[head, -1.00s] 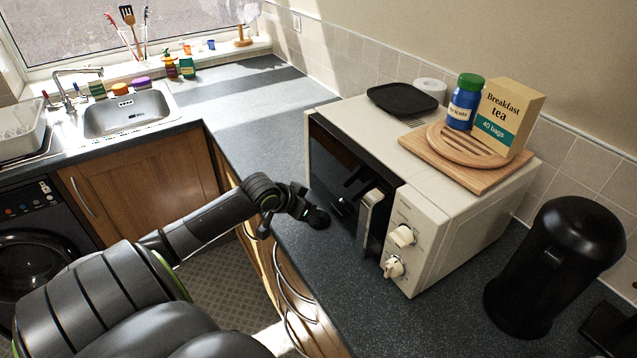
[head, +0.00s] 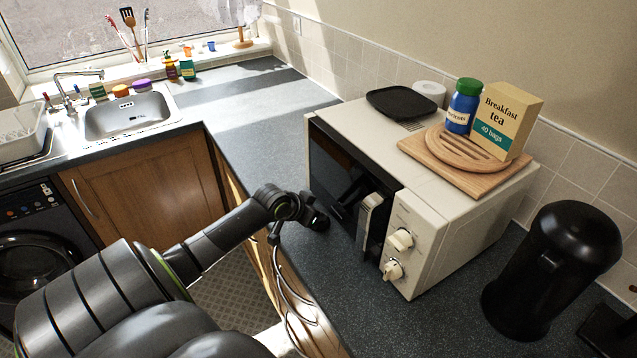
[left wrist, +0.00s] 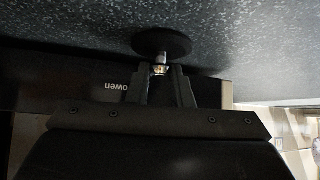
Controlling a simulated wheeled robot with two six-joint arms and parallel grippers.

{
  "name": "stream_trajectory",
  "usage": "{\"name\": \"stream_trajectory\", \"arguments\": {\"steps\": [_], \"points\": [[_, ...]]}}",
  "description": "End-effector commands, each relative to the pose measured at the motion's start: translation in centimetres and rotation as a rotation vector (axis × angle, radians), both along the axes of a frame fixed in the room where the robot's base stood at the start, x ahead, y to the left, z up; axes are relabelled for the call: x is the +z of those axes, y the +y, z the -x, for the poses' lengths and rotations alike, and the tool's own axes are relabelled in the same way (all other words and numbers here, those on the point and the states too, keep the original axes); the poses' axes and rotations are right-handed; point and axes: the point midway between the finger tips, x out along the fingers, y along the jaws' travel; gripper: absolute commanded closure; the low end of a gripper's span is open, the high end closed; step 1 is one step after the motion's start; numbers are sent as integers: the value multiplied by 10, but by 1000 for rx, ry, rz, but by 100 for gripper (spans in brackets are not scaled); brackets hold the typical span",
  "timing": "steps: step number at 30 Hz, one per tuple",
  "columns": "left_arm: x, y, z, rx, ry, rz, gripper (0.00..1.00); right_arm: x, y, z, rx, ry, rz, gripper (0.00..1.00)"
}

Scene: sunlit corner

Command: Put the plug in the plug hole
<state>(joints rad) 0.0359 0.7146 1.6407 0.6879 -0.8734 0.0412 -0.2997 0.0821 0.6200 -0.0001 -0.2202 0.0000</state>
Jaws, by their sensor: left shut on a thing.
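The plug is a black round disc with a short metal stem; it shows in the left wrist view (left wrist: 161,43) and, small and dark, in the head view (head: 318,221). My left gripper (left wrist: 162,72) is shut on the plug's stem, with the disc beyond the fingertips. In the head view this gripper (head: 310,210) is low over the worktop in front of the microwave; whether the disc touches the worktop I cannot tell. The sink (head: 128,112) is at the far left, away from the gripper. Its plug hole is not clear to see. My right gripper is not in view.
The microwave (head: 440,230) stands close beside my left gripper, with a board, tea box (head: 505,120) and jar on top. A black bin (head: 550,265) is at the right. The worktop (head: 245,110) toward the sink is clear. Bottles and pots line the sink's back.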

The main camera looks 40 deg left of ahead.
Motion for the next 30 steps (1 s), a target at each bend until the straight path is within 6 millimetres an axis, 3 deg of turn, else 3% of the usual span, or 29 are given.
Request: {"name": "stream_trajectory", "arguments": {"steps": [8,14,30], "points": [[1,0,0,0,0,0,100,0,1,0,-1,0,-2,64],[12,1,-1,-1,-3,-3,100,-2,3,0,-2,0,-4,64],[105,1,-1,-3,-3,-6,100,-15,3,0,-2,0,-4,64]]}}
